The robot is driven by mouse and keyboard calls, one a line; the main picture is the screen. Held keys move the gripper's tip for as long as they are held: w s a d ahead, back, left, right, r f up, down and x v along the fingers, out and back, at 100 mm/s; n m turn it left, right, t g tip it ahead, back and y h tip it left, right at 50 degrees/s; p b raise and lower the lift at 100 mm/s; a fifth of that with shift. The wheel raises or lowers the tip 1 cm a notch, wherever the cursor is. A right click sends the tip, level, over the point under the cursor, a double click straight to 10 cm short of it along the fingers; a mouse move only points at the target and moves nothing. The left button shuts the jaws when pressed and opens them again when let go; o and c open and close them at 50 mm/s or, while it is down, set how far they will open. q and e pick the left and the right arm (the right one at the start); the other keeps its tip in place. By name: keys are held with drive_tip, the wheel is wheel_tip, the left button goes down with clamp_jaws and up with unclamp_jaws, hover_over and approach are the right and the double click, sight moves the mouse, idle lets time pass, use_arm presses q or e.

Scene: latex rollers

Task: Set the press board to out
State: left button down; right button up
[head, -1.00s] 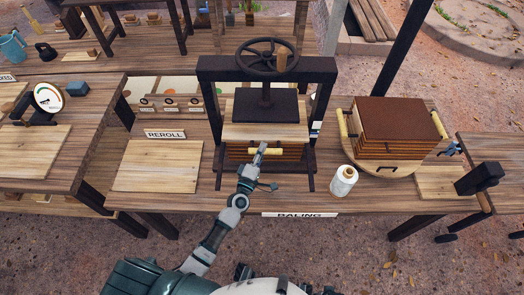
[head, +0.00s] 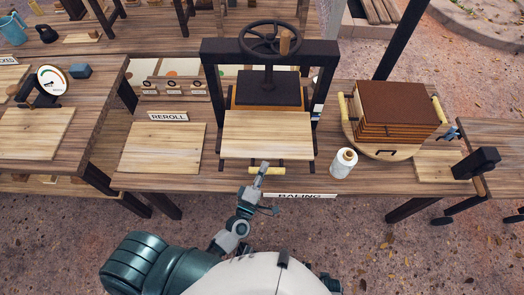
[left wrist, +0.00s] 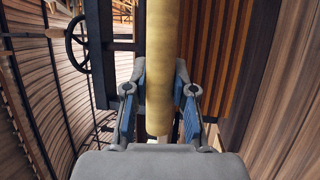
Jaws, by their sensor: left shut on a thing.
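The press board (head: 268,135) is a pale wooden board, drawn forward out of the black press frame (head: 212,85) towards me. Its front reaches near the table's front edge. A yellow bar handle (head: 278,171) shows at its front. My left gripper (head: 262,169) is shut on this handle; in the left wrist view the handle (left wrist: 161,50) runs between the two blue-padded fingers (left wrist: 160,100). The dark pressing plate (head: 268,90) hangs behind the board, under the handwheel (head: 272,38). My right gripper is not in view.
A stack of brown sheets (head: 396,108) lies further right on a round board. A bare board (head: 163,148) lies to the left, by the REROLL sign (head: 169,116). The BALING sign (head: 303,196) is on the front edge.

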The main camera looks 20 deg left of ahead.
use_arm(q)
drive_tip(key=s, duration=0.1)
drive_tip(key=s+d, duration=0.1)
drive_tip(key=s, duration=0.2)
drive_tip(key=shift+d+f, duration=0.35)
drive_tip(key=shift+f, duration=0.05)
drive_tip(key=c, duration=0.9)
unclamp_jaws()
drive_tip(key=shift+s+d, duration=0.1)
drive_tip(key=shift+d+r, duration=0.2)
drive_tip(key=shift+r, duration=0.05)
drive_tip(key=shift+s, duration=0.1)
drive_tip(key=v, duration=1.2)
drive_tip(key=shift+d, duration=0.1)
